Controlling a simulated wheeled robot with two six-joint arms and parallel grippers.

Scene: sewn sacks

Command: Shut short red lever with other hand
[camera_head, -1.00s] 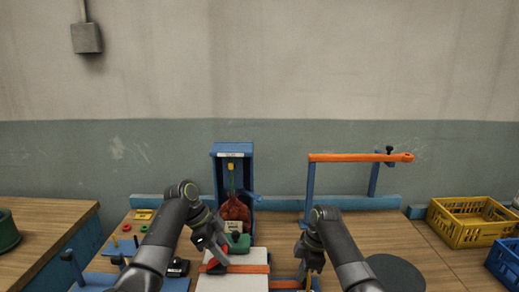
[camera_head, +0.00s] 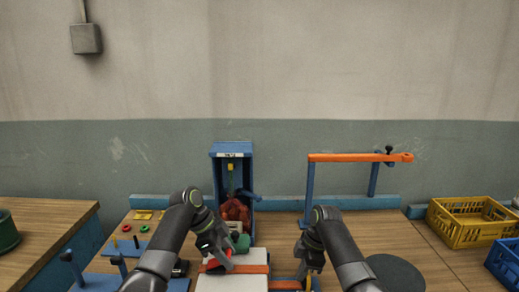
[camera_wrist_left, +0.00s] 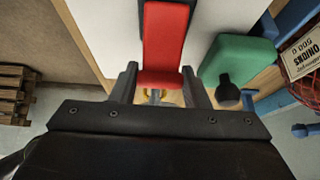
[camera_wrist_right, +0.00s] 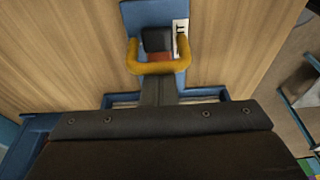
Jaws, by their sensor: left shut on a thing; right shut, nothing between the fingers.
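A short red lever (camera_wrist_left: 165,40) lies between the fingers of my left gripper (camera_wrist_left: 158,80), over a white panel. My left gripper is shut on it. In the head view the red lever (camera_head: 219,260) shows beside the gripper, below the blue stand. My right gripper (camera_wrist_right: 158,90) is shut and empty. Its fingertips are close to a yellow loop handle (camera_wrist_right: 134,64) on a blue plate with a black block; whether they touch it, I cannot tell. In the head view the right gripper (camera_head: 312,268) is partly behind its own arm.
A blue stand (camera_head: 214,165) holds a red net sack (camera_head: 236,212), labelled onions in the left wrist view. A green block (camera_wrist_left: 240,58) is right of the lever. An orange bar (camera_head: 350,157) spans blue posts at right. Yellow crate (camera_head: 455,235) stands far right.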

